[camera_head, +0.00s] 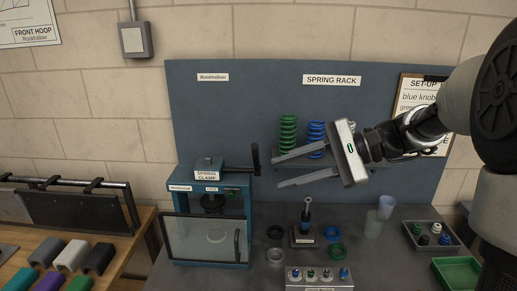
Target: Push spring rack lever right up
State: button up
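The spring rack (379,183) is on the blue-grey back panel under the label "SPRING RACK" (332,80). A green spring (288,133) and a blue spring (315,131) stand on it, with a pale spring partly hidden behind my gripper. My gripper (276,172) is in front of the rack, fingers pointing left, spread apart with nothing seen between them. I cannot make out the rack's right lever; my gripper and arm cover much of the rack's right part.
The spring clamp (205,262) with a clear door and black handle stands left. An upright post on a block (303,238), rings, a knob panel (319,283) and clear cups (385,206) are below. A grey tray (458,244) and green tray (456,274) lie right.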

jog(key=w+d+m+t+y, duration=0.2)
jog(key=w+d+m+y, duration=0.15)
jog(key=w+d, duration=0.3)
send_over(257, 162)
jog(key=s+a, duration=0.3)
jog(key=a, duration=0.1)
jog(key=shift+w+a+f+n+y+p, duration=0.1)
jog(key=shift+w+n+y+p, duration=0.1)
jog(key=shift+n+y+p, duration=0.2)
grip_shut()
